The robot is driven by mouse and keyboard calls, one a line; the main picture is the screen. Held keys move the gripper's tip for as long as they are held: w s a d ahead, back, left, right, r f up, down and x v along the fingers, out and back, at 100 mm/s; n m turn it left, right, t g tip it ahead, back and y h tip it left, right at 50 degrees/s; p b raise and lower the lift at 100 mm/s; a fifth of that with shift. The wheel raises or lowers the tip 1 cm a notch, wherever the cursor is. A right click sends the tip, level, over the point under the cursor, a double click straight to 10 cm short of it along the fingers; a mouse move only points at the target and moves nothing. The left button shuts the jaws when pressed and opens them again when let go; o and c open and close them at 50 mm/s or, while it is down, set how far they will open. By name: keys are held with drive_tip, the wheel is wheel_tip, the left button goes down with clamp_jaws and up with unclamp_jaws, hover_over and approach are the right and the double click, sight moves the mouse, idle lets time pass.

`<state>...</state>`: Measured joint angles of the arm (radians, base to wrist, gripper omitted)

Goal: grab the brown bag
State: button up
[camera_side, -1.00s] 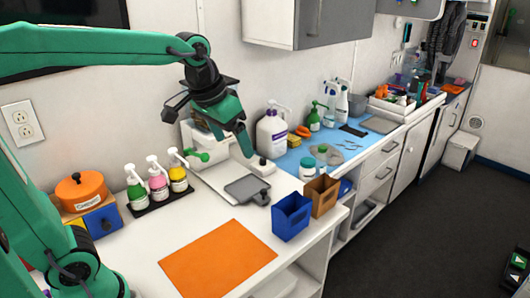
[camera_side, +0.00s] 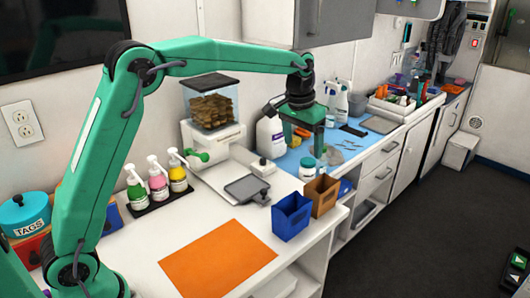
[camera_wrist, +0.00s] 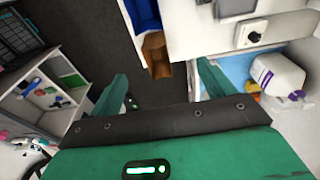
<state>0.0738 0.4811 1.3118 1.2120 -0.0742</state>
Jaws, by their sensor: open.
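The brown bag (camera_side: 322,196) stands upright and open-topped at the counter's front edge in the side view, touching or close beside the blue bag (camera_side: 291,217). My gripper (camera_side: 304,149) is open and empty, pointing down above the blue mat, behind and above the brown bag. In the wrist view the brown bag (camera_wrist: 155,55) shows just beyond and between the fingertips (camera_wrist: 162,70), with the blue bag (camera_wrist: 143,14) above it in the picture. Nothing is between the fingers.
A white jar (camera_side: 307,168) stands close below the gripper. A grey tray (camera_side: 247,189) and an orange mat (camera_side: 217,257) lie on the counter. A dispenser with brown pieces (camera_side: 212,105) stands by the wall.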

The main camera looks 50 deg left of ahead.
drive_tip(key=g, duration=0.2)
hover_over(324, 181)
drive_tip(key=s+d, duration=0.3)
drive_tip(key=s, duration=0.2)
wheel_tip(324, 181, down, 12)
drive_tip(key=shift+w+f, duration=0.15)
drive_tip(key=shift+f, duration=1.3)
drive_tip(key=shift+f, duration=0.1)
drive_tip(key=shift+a+f, duration=0.2)
drive_tip(key=shift+f, duration=2.35)
drive_tip(key=c, duration=1.1)
